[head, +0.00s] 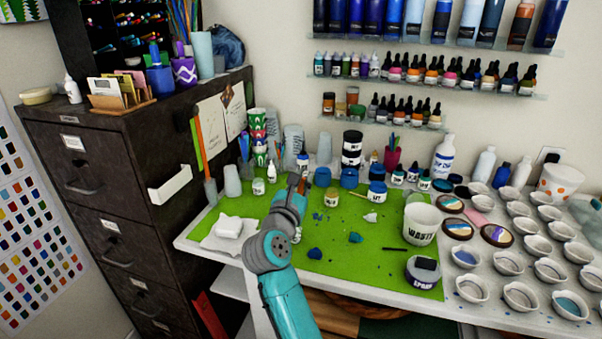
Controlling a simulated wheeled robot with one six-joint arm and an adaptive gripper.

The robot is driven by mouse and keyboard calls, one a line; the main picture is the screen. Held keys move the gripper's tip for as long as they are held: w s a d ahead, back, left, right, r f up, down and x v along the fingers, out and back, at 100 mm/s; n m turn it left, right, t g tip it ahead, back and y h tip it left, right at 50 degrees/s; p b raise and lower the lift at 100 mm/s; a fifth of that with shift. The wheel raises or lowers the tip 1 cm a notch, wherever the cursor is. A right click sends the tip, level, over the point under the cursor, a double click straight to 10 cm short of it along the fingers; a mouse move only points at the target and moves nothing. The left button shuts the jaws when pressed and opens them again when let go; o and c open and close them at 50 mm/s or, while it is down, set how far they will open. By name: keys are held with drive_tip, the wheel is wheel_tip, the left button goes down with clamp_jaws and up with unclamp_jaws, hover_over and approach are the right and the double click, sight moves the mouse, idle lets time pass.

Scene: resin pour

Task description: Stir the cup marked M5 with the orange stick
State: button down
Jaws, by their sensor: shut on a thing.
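My gripper (297,184) is over the back middle of the green mat (340,262). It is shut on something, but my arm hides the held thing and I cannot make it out. The orange stick cannot be told for sure; a long orange strip (199,142) hangs on the side of the dark cabinet. No mark M5 can be read on any cup. Several small pale cups (506,263) stand in rows at the right. Blue-lidded jars (377,190) stand just right of my gripper.
Bottles and patterned stacked cups (258,135) line the back. The mat's front middle is mostly clear.

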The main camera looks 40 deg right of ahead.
drive_tip(key=shift+w+f, duration=0.2)
drive_tip(key=shift+f, duration=1.8)
drive_tip(key=shift+w+f, duration=0.2)
drive_tip(key=shift+f, duration=1.75)
drive_tip(key=shift+w+d, duration=0.1)
